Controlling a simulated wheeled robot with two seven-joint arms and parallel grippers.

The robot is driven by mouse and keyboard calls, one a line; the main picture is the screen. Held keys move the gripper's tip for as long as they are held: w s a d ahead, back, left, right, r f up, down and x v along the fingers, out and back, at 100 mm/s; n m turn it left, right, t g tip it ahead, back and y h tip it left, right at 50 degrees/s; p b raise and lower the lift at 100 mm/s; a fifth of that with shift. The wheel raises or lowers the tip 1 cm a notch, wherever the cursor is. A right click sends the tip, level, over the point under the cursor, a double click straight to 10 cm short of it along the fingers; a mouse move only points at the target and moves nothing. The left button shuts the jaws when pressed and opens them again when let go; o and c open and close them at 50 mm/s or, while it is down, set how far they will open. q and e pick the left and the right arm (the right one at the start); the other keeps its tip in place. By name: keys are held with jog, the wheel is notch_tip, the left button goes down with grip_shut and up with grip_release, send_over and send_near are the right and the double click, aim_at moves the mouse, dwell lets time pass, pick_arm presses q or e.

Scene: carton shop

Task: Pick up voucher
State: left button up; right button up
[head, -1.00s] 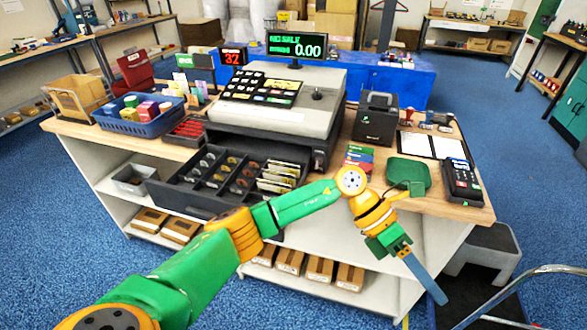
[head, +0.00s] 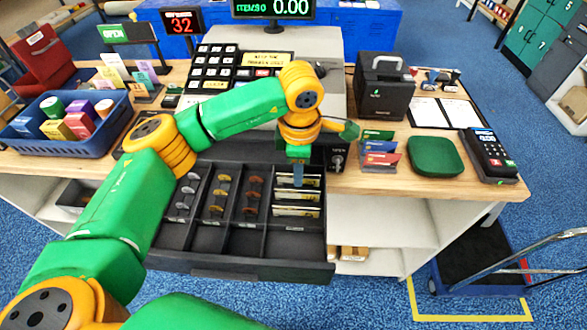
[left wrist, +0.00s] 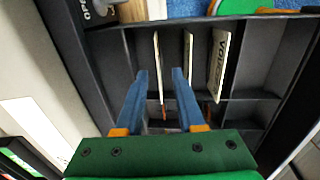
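The voucher appears to be the pale card with partly readable lettering "VOU" (left wrist: 219,65), standing on edge in a compartment of the open black cash drawer (head: 215,263). It is right of my left gripper (left wrist: 159,76) in the left wrist view. Two more thin cards stand beside it; one edge-on card (left wrist: 157,62) shows between the gripper's blue fingertips. The fingers are apart, with no visible grip on anything. In the head view, my left gripper (head: 298,174) points down over the card compartments (head: 298,211); which card is the voucher cannot be told there. My right gripper is not in view.
Coin compartments (head: 217,196) lie left of the cards. The cash register (head: 245,75) stands behind the drawer. Coloured gift cards (head: 379,150), a green pad (head: 435,156) and a card terminal (head: 488,155) are on the right counter. A blue basket (head: 68,130) stands left.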

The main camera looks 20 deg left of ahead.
pick_arm(q)
jog(key=shift+s+d+f, duration=0.1)
jog(key=shift+d+f, duration=0.35)
jog(key=shift+f, duration=0.2)
jog(key=shift+w+a+f, duration=0.15)
jog(key=shift+a+f, duration=0.05)
jog(key=shift+f, duration=0.3)
jog(key=shift+w+a+f, duration=0.15)
jog(key=shift+a+f, duration=0.05)
jog(key=shift+f, duration=0.25)
jog(key=shift+w+a+f, duration=0.1)
jog(key=shift+w+a, duration=0.05)
jog(key=shift+a, duration=0.15)
jog(key=shift+c, duration=0.4)
jog(key=c, duration=0.4)
jog(key=shift+d, duration=0.2)
grip_shut()
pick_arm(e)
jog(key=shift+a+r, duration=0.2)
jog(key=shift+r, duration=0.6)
pick_arm(q)
jog(key=shift+a, duration=0.1)
